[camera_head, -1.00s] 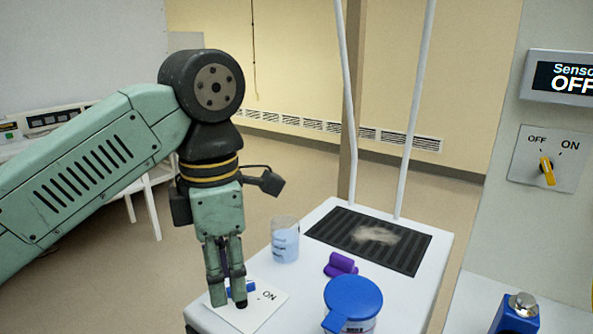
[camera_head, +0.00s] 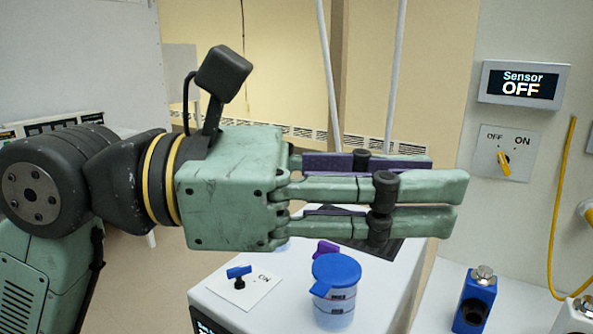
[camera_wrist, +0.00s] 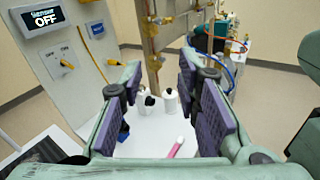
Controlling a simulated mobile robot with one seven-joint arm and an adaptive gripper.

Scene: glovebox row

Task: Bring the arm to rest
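My gripper (camera_head: 455,203) is raised in front of the body camera, level, with its fingers pointing right over the white bench unit. In the wrist view my gripper (camera_wrist: 160,85) has its purple-padded fingers wide apart with nothing held between them. It is clear of all objects. The blue knob (camera_head: 239,272) stands on a white plate (camera_head: 258,288) marked ON, below and apart from my gripper.
A blue-lidded jar (camera_head: 335,300) and a purple item (camera_head: 326,250) sit on the bench unit, the latter partly hidden. A wall display (camera_head: 523,84) reads "Sensor OFF" above a yellow switch (camera_head: 504,162). A blue block (camera_head: 476,300) and a yellow hose (camera_head: 560,210) are at right.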

